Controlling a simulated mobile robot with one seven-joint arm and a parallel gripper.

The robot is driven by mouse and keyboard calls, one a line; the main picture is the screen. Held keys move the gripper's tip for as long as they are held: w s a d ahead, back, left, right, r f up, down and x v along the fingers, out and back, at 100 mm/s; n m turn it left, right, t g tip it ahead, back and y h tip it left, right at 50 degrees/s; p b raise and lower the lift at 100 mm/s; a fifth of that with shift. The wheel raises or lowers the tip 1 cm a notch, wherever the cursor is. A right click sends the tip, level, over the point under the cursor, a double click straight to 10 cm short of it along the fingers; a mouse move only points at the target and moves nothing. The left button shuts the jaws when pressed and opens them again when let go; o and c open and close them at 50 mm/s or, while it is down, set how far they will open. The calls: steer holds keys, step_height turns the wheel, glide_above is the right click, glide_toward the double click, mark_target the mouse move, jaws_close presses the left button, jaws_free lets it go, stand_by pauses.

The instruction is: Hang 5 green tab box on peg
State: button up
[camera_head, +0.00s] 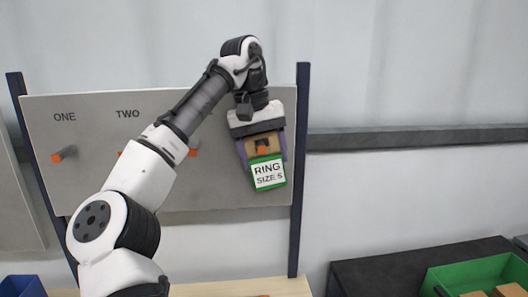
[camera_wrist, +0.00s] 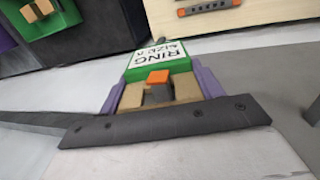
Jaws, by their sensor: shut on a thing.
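In the head view my gripper (camera_head: 260,133) is at the right part of the grey board, pointing down and shut on the brown tab (camera_head: 250,146) of a green box (camera_head: 269,173). The box's white label reads "RING SIZE S". An orange-tipped peg (camera_head: 262,151) shows in the tab's hole and appears to pass through it. In the wrist view, purple fingers of my gripper (camera_wrist: 157,88) flank the tab, with the peg's orange tip (camera_wrist: 158,77) between them and the green box (camera_wrist: 155,60) beyond. Whether the tab's weight rests on the peg cannot be told.
The board (camera_head: 220,195) has labels ONE and TWO, with an orange-tipped peg (camera_head: 62,155) under ONE. My arm partly hides other pegs. A dark table (camera_head: 370,275) at lower right bears a green crate (camera_head: 440,278) with brown items. A blue bin (camera_head: 22,287) is at lower left.

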steer(key=shift+w+a+r, duration=0.1)
steer(key=shift+w+r, duration=0.05)
steer(key=shift+w, duration=0.25)
steer(key=o, duration=1.1)
steer(key=shift+r, duration=0.1)
